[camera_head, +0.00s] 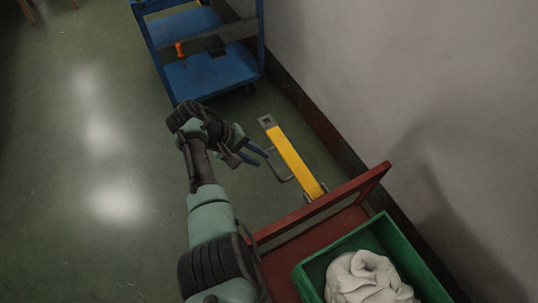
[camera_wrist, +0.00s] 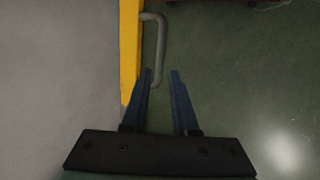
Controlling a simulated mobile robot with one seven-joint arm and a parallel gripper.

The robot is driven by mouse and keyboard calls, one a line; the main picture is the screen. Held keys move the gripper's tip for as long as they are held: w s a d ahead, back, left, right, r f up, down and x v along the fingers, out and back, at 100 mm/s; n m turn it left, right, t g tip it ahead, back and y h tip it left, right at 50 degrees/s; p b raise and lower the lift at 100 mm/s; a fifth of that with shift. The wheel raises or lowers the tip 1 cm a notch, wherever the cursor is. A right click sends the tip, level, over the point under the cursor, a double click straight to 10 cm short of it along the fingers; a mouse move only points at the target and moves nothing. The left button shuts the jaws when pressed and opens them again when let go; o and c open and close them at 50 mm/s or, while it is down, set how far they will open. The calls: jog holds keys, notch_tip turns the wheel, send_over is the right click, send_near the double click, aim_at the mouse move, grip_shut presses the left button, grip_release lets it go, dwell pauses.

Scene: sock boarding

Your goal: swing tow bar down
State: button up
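The yellow tow bar (camera_head: 296,158) slants up and left from the front of a red cart (camera_head: 318,229), with a grey plate at its far end. A bent grey handle (camera_head: 284,178) sticks out from its left side. In the wrist view the bar (camera_wrist: 129,50) is upright at the left, with the handle (camera_wrist: 160,45) looping off its right side. My gripper (camera_head: 257,157) is left of the bar, beside the handle. In the wrist view my gripper (camera_wrist: 161,75) is open; the handle's lower end appears between its blue fingers, nearer the left one. I cannot tell whether they touch.
A green crate (camera_head: 305,272) holding white cloth sits on the red cart. A blue shelf cart (camera_head: 213,75) with an orange item (camera_head: 179,49) stands beyond the tow bar. A grey wall (camera_head: 400,90) runs along the right. Green floor (camera_head: 70,190) is clear at the left.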

jog(key=p+v, duration=0.1)
jog(key=v, duration=0.3)
jog(key=shift+r, duration=0.1)
dwell(0.4)
